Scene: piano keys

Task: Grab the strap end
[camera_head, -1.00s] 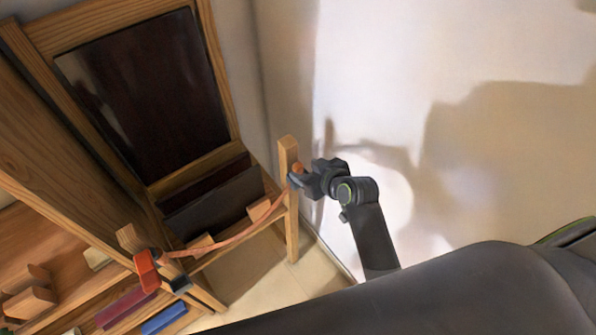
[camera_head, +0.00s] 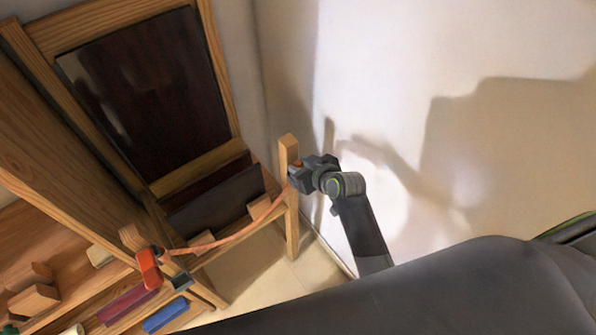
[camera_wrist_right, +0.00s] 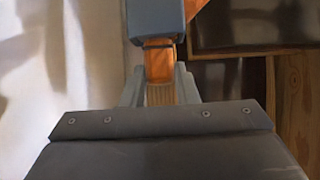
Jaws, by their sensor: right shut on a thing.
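An orange strap (camera_head: 228,239) runs from a red-orange piece (camera_head: 149,268) on the lower left wooden frame up to a wooden post (camera_head: 290,205). My right gripper (camera_head: 296,177) is at the upper part of this post and shut on the strap end. In the right wrist view, the orange strap end (camera_wrist_right: 159,65) sits between the grey fingers, under a blue-grey block (camera_wrist_right: 155,22). My left gripper is not in view.
A wooden frame with a dark panel (camera_head: 145,90) stands at the back left. Wooden blocks, a purple bar (camera_head: 127,305) and a blue bar (camera_head: 166,314) lie at lower left. A pale wall (camera_head: 400,60) is on the right, with open room before it.

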